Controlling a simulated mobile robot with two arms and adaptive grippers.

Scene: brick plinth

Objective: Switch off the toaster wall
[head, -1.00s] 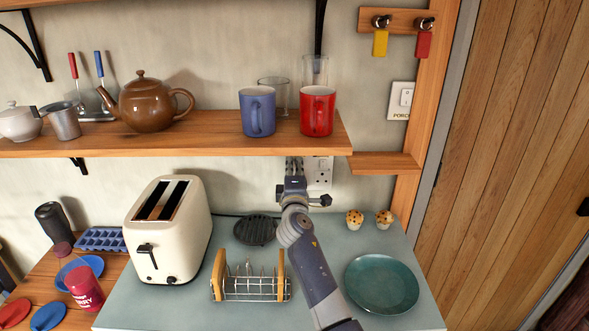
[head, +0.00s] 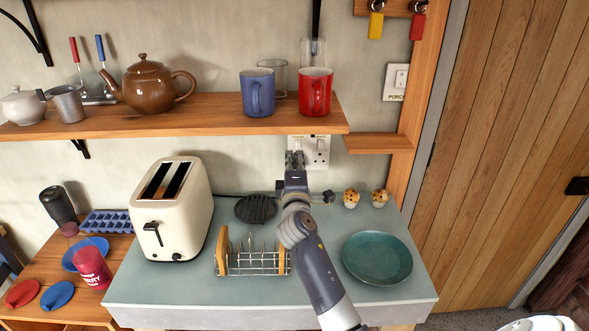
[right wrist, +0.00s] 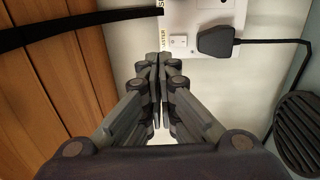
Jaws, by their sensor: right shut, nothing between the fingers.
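The white wall socket plate (head: 322,160) is below the shelf, behind my right gripper (head: 294,158). In the right wrist view, the plate (right wrist: 228,14) is at the top, with a small white switch (right wrist: 178,41) beside a partly readable label ending in "STER". A black plug (right wrist: 217,41) sits in the plate to the right of that switch. My right gripper (right wrist: 157,62) is shut and empty, its fingertips just left of and below the switch; I cannot tell whether they touch the wall. The cream toaster (head: 178,215) stands on the counter at left. My left gripper is not in view.
The shelf (head: 190,126) above holds a teapot, a blue mug (head: 258,92) and a red mug (head: 315,92). A porch switch (head: 396,80) is at upper right.

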